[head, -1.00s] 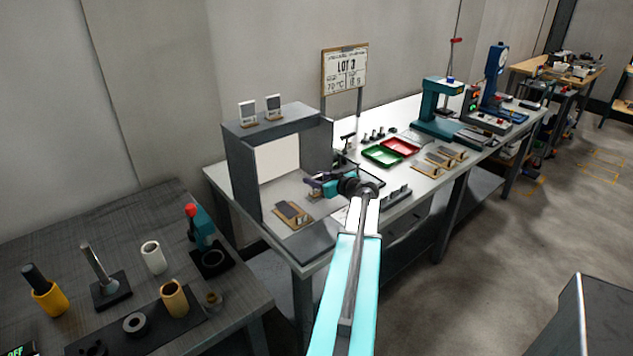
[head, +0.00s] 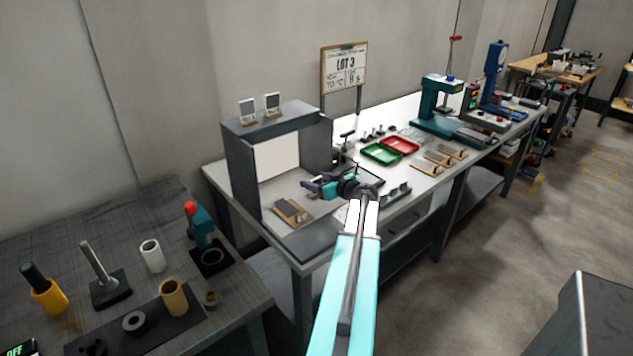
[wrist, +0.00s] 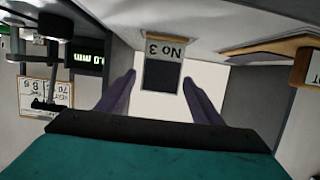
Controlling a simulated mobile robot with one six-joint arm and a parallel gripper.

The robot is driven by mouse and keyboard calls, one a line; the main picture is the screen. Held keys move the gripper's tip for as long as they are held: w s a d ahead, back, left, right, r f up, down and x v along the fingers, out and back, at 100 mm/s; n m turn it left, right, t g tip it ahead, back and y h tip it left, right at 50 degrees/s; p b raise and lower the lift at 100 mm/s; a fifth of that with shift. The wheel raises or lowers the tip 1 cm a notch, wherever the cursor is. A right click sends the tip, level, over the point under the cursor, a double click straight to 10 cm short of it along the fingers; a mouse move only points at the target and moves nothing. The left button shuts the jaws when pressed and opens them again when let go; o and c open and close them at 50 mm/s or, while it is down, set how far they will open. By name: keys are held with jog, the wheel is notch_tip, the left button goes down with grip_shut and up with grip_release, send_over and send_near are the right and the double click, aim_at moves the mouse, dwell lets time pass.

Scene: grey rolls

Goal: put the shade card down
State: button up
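The shade card (wrist: 162,68) shows in the wrist view, where everything is upside down. A gap shows at the left finger; the right fingertip is close to the card's edge. In the head view my gripper (head: 309,187) reaches into the open-fronted grey booth (head: 240,175). I cannot make out the card there.
A tan stand with a grey sample (head: 292,210) sits at the booth's front left. Two small cards (head: 259,107) stand on the booth roof. Green (head: 381,154) and red (head: 401,145) trays lie further right. In the wrist view, a wooden-edged piece (wrist: 265,46) is right of the card.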

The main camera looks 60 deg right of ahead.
jog(key=shift+r+p, duration=0.25)
jog(key=shift+p, duration=0.15)
jog(key=b+v, duration=0.3)
jog(key=v, duration=0.9)
jog(key=shift+s+d+f, duration=0.1)
jog(key=shift+s+f, duration=0.05)
dwell(0.7)
